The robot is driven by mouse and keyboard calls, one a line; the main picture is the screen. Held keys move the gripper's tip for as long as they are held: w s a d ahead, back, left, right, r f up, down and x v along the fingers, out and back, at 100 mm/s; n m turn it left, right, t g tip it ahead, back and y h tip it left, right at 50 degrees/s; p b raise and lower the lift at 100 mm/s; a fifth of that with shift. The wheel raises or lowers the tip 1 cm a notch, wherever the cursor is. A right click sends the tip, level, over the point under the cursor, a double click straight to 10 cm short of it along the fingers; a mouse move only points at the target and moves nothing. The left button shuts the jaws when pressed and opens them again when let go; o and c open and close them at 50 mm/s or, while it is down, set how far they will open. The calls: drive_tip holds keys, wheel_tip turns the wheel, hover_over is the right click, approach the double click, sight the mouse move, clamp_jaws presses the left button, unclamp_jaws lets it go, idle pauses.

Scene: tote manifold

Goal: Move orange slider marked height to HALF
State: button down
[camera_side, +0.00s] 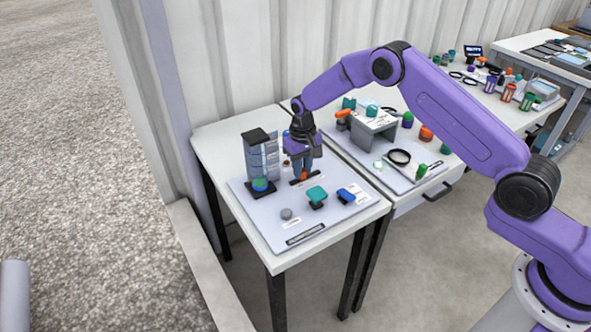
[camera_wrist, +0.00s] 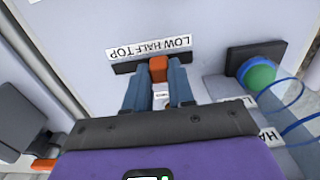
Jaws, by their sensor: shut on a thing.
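The orange slider (camera_wrist: 158,69) sits on a short dark track in the wrist view. A white strip with LOW, HALF and TOP (camera_wrist: 149,47) runs along the track and appears upside down. The slider is near the middle of the track, about level with the word HALF. My gripper (camera_wrist: 158,75) is shut on the slider, with a blue-grey finger on each side. In the side view, my gripper (camera_side: 302,172) points down at the panel, and the slider's orange (camera_side: 303,176) shows between the fingertips. The fingers hide part of the track.
The slider is on a pale panel (camera_side: 262,222). A dark-framed clear column with a blue-green ball (camera_side: 260,184) stands left of my gripper. A teal knob (camera_side: 316,194), a blue switch (camera_side: 346,195) and a grey button (camera_side: 286,213) are in front. A second bench with several items is behind.

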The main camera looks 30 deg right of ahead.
drive_tip(key=shift+d, duration=0.6)
drive_tip(key=c, duration=1)
unclamp_jaws()
drive_tip(key=shift+o, duration=0.2)
drive_tip(key=shift+r, duration=0.15)
wheel_tip(320, 180, up, 17)
drive_tip(key=shift+r, duration=0.1)
